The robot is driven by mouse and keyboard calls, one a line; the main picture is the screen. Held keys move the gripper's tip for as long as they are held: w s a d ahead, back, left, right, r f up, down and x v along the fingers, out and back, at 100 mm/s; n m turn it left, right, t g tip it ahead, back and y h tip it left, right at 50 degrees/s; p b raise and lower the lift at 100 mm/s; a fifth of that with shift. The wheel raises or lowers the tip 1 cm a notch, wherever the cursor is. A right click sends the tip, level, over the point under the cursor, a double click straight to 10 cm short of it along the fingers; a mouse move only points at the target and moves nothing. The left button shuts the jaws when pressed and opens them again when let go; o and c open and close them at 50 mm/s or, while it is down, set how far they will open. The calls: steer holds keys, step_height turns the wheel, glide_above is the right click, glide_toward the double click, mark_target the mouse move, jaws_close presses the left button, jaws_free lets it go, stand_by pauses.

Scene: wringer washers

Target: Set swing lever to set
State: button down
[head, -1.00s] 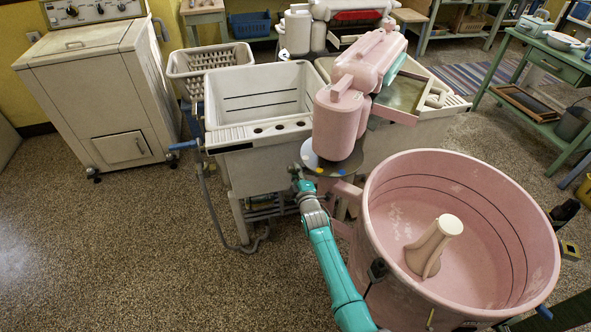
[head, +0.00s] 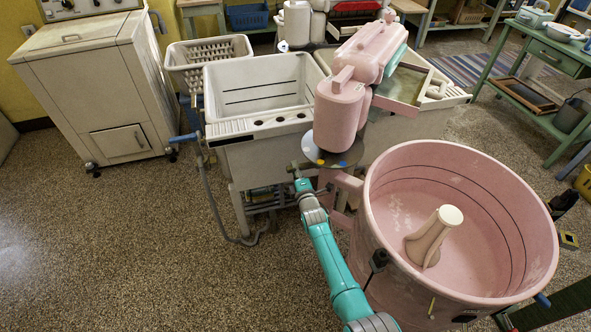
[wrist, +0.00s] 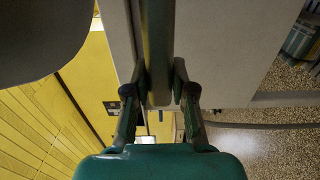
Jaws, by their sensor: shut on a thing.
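The pink washer has a round tub (head: 382,240) with an agitator (head: 434,236) inside, and a pink wringer head (head: 340,115) on a post beside it. A round plate (head: 345,155) with blue and yellow marks sits under the wringer head. My gripper (head: 297,178) is low at the left of this plate, beside the post. In the wrist view my gripper (wrist: 158,92) is shut on a grey-green bar, which I take as the swing lever (wrist: 157,40). In the head view the lever is small and mostly hidden by my gripper.
A white double sink (head: 265,155) stands just behind my gripper, with a hose (head: 212,195) at its left. A white cabinet washer (head: 95,100) is at the back left. Green tables (head: 550,70) are at the right. The speckled floor (head: 130,250) at the left is clear.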

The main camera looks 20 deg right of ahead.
steer(key=shift+f, duration=0.15)
steer(key=c, duration=1.2)
jaws_free()
steer(key=shift+c, duration=0.2)
steer(key=shift+s, duration=0.1)
steer(key=s, duration=1.1)
steer(key=shift+s, duration=0.4)
